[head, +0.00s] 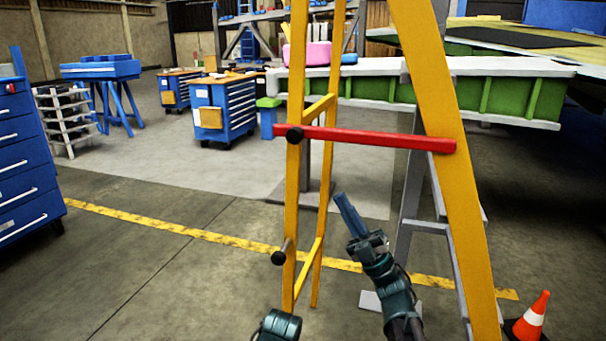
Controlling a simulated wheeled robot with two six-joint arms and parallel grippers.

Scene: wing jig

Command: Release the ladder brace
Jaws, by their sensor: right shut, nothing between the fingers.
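The red ladder brace (370,138) runs almost level between the two yellow sides of a stepladder (440,100). Its left end lies at a black knob (294,134) on the left yellow rail, and its right end lies against the broad right rail. A second dark peg (281,254) sticks out lower on the left rail. My right gripper (343,205) is below the brace, between the ladder's sides in the picture, pointing up and left. It is shut and empty, apart from the brace. My left gripper is not visible; a dark teal arm part shows at the bottom edge.
A green and white wing jig (500,95) stands behind the ladder. An orange cone (530,318) is at the lower right. Blue tool cabinets (224,108) stand further back, another (25,155) at the left edge. The floor left of the ladder is clear.

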